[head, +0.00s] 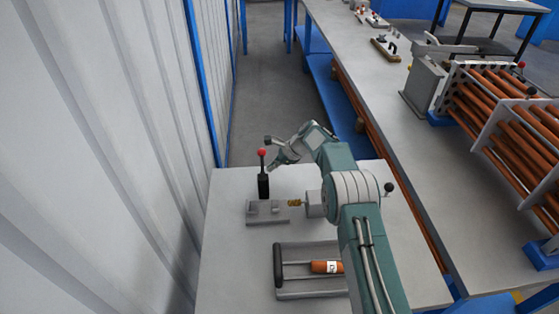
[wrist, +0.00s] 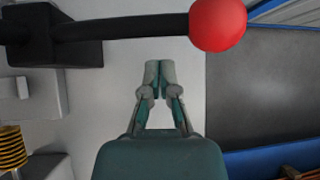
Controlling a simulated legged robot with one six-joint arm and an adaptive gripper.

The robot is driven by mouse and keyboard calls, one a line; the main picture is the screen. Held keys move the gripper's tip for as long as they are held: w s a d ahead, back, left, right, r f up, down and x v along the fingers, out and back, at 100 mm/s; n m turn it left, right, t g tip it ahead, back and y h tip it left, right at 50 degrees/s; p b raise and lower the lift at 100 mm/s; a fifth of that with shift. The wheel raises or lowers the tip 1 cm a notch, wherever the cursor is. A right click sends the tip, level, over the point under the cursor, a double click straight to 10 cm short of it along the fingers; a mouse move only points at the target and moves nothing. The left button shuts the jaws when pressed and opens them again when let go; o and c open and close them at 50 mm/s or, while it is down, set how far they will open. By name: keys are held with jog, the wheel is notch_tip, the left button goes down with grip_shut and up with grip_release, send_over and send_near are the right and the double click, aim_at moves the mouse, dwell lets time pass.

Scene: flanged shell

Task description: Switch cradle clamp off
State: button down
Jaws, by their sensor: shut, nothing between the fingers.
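A lever with a red ball knob (head: 262,152) stands upright on a black block (head: 263,186) at the left of the near table. The block is behind a grey cradle-like fixture (head: 267,220). In the wrist view the red knob (wrist: 218,24) and black lever shaft (wrist: 135,27) cross the top, with the black base (wrist: 50,40) at upper left. My gripper (head: 272,167) is just right of the lever in the head view. In the wrist view my gripper (wrist: 159,75) is shut and empty, with a visible gap between its fingertips and the lever.
A brass-coloured spring-like part (head: 295,203) projects from a grey block (head: 314,204). A rack with an orange cylinder (head: 326,267) lies nearer. Another lever has a black knob (head: 389,187). A corrugated wall (head: 110,150) bounds the left; a long bench (head: 400,130) runs along the right.

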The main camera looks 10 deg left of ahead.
aim_at(262, 163)
jog(key=shift+a+f, duration=0.45)
jog(key=shift+f, duration=0.1)
jog(key=shift+a+r, duration=0.15)
jog(key=shift+r, duration=0.15)
jog(key=shift+s+a+r, duration=0.1)
jog(key=shift+s+r, duration=0.1)
jog(key=shift+r, duration=0.6)
jog(key=shift+s+a+r, duration=0.1)
jog(key=shift+s+r, duration=0.1)
jog(key=shift+r, duration=0.6)
